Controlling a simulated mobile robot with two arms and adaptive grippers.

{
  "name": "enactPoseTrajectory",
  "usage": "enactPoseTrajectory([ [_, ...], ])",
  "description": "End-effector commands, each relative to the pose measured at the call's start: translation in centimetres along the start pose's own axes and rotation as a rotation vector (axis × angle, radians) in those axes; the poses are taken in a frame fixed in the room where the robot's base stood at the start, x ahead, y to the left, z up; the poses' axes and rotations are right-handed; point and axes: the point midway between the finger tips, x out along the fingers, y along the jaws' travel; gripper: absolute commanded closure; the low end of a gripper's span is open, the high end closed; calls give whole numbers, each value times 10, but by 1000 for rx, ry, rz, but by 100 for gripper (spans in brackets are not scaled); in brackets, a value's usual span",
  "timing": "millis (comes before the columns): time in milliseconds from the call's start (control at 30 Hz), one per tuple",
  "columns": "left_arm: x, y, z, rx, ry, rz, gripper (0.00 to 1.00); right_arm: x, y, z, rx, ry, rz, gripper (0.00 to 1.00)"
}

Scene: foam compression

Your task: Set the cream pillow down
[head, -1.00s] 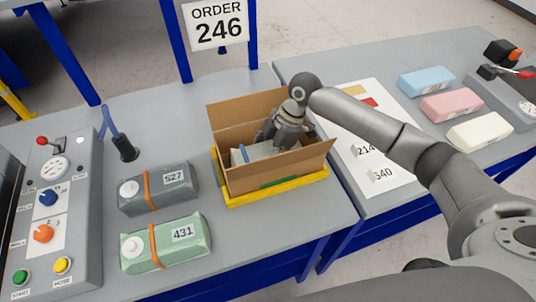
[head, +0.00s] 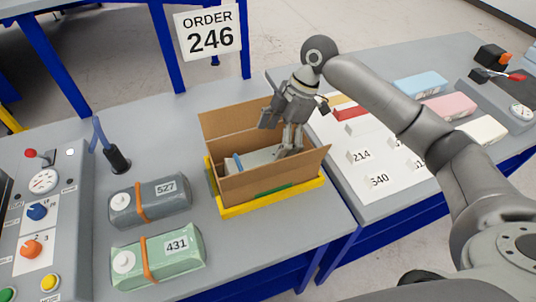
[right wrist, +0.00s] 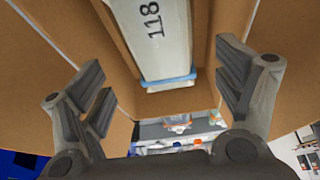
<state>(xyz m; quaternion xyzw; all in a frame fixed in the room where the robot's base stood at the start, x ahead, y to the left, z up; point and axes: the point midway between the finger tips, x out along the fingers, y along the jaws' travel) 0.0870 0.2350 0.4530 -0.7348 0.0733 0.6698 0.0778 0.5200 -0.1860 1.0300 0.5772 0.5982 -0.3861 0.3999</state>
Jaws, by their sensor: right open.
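A pale, cream-to-grey pillow (head: 262,158) lies inside the open cardboard box (head: 268,190). In the right wrist view the pillow (right wrist: 155,38) shows the number 118 and a blue band near its end. My right gripper (head: 280,132) is over the box's back right part, fingers pointing down. In the right wrist view the gripper (right wrist: 165,85) is open, its fingers spread wide and apart from the pillow. Part of the pillow is hidden by the box walls and the gripper. My left gripper is not in view.
The box stands in a yellow tray (head: 228,212). A grey pillow 527 (head: 165,205) and a green pillow 431 (head: 165,262) lie to its left, near a control panel (head: 40,215). Blue, pink and cream (head: 483,130) blocks lie on the right table.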

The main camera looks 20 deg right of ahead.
Motion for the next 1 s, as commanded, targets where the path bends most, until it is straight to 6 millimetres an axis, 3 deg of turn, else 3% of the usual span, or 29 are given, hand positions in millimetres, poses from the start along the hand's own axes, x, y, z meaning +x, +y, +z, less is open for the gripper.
enactPoseTrajectory([
  [200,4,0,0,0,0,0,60,-22,0,0,1,-1,0,13],
  [567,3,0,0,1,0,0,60,-26,0,0,1,0,0,13],
  [1000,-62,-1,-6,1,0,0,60,-85,0,-25,1,0,0,13],
])
